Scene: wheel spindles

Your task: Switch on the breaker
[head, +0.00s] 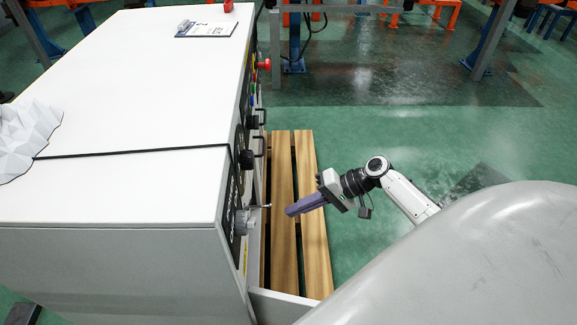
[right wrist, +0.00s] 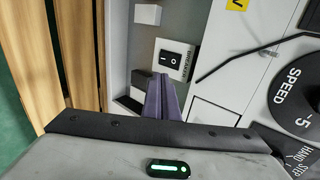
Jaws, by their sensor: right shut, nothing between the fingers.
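My right gripper (head: 291,210) has purple fingers, shut and empty, pointing left at the control face of a white machine (head: 130,90). In the head view a gap shows between the fingertips and that face. In the right wrist view the fingertips (right wrist: 165,80) lie just below a black rocker switch (right wrist: 172,58) with white marks on a pale plate. I cannot tell whether they touch or how the rocker is set. My left gripper is not in view.
A grey knob with a lever (head: 245,219) sticks out near the fingertips. A SPEED dial (right wrist: 298,92) and a thin black handle (right wrist: 237,62) are at right in the wrist view. Wooden slats (head: 316,215) lie below the gripper. Green floor (head: 400,130) is open to the right.

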